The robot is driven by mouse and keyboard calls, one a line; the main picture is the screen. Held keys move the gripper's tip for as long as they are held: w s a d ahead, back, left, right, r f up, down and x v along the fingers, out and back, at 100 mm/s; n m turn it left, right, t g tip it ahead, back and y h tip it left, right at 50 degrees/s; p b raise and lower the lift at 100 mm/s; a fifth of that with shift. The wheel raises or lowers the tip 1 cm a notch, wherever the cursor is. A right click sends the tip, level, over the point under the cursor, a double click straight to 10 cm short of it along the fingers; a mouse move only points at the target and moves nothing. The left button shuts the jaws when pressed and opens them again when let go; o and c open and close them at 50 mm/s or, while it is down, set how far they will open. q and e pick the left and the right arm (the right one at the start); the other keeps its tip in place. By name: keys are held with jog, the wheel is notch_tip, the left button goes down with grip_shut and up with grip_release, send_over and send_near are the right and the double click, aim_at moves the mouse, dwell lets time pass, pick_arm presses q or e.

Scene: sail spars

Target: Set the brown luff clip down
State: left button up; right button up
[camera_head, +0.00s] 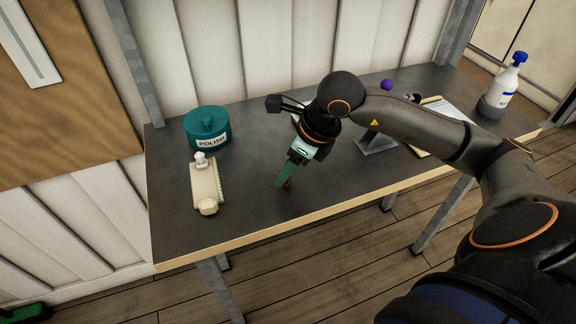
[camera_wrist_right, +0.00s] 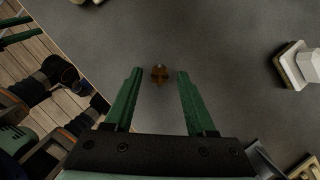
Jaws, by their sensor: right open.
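Green parts at the lower left corner of the head view look like my left gripper (camera_head: 28,313), cut off by the frame edge.
A teal polish tub (camera_head: 207,128) and a cream brush-like item (camera_head: 206,186) stand left of the gripper. A grey stand (camera_head: 377,140), a purple ball (camera_head: 386,85) and a spray bottle (camera_head: 500,90) are to the right. The table's front edge (camera_head: 250,236) is near; tabletop between is clear.

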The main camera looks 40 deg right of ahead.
jog(key=v, duration=1.2)
jog(key=shift+p, duration=0.3)
